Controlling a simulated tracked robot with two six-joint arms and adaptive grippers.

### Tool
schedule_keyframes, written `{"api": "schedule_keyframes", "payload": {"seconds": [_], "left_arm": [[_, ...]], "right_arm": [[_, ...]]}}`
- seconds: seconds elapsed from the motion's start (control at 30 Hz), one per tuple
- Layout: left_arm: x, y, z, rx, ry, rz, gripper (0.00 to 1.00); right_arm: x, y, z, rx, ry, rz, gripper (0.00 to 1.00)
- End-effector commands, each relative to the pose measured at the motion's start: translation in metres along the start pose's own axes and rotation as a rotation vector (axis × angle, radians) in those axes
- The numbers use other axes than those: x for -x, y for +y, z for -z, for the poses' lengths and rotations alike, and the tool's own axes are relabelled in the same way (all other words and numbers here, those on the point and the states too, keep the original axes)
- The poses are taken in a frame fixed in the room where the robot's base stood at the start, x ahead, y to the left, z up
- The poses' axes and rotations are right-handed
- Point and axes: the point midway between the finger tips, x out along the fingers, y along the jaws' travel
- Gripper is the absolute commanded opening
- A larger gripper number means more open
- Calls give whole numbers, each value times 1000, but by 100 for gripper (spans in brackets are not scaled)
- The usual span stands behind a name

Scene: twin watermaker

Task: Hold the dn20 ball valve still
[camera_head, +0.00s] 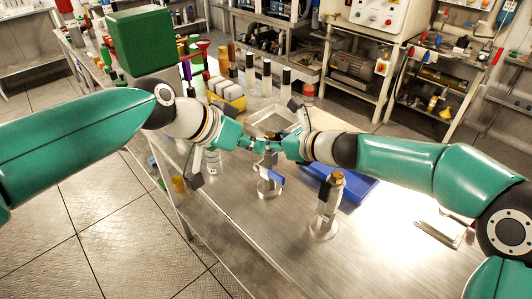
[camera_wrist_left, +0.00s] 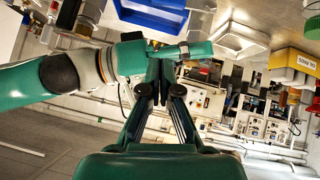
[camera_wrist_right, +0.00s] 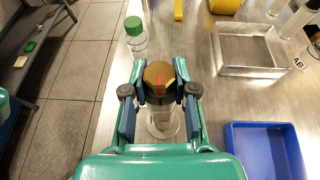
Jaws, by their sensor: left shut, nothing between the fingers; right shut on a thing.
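My right gripper (camera_wrist_right: 160,92) is shut on a brass-coloured, many-sided piece (camera_wrist_right: 160,76) with a reddish mark, apparently the top of the dn20 ball valve. It stands above a round clear or shiny base (camera_wrist_right: 163,122). In the head view, the valve's stand with a blue handle (camera_head: 277,180) shows just below both grippers; the grasp itself is hidden. My right gripper (camera_head: 284,147) comes in from the right. My left gripper (camera_head: 255,145) faces it from the left, close by. The left wrist view shows my left gripper (camera_wrist_left: 164,62) shut and empty, with my right gripper (camera_wrist_left: 196,50) across its tips.
A second stand with a brass top (camera_head: 328,195) is on the bench to the right, near a blue tray (camera_head: 355,187). A metal tray (camera_head: 268,119) lies behind the grippers. A green-capped bottle (camera_wrist_right: 134,38) is nearby.

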Motion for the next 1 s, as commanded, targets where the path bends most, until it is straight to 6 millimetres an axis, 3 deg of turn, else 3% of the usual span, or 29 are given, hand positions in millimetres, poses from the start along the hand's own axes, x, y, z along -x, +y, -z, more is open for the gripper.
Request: {"api": "schedule_keyframes", "payload": {"seconds": [0.1,0.3,0.77,0.8,0.93,1.0], "left_arm": [[22,1,0,1,3,1,0],[42,3,0,1,0,0,0],[45,4,0,1,-1,0,0],[45,4,0,1,-1,0,0],[45,4,0,1,-1,-1,0],[45,4,0,1,-1,-1,0]], "right_arm": [[0,1,0,-1,1,-2,0],[0,1,0,0,1,-2,0],[0,1,0,0,0,-2,0],[0,1,0,0,0,-2,34],[0,1,0,0,0,-2,55],[0,1,0,0,0,-2,56]]}}
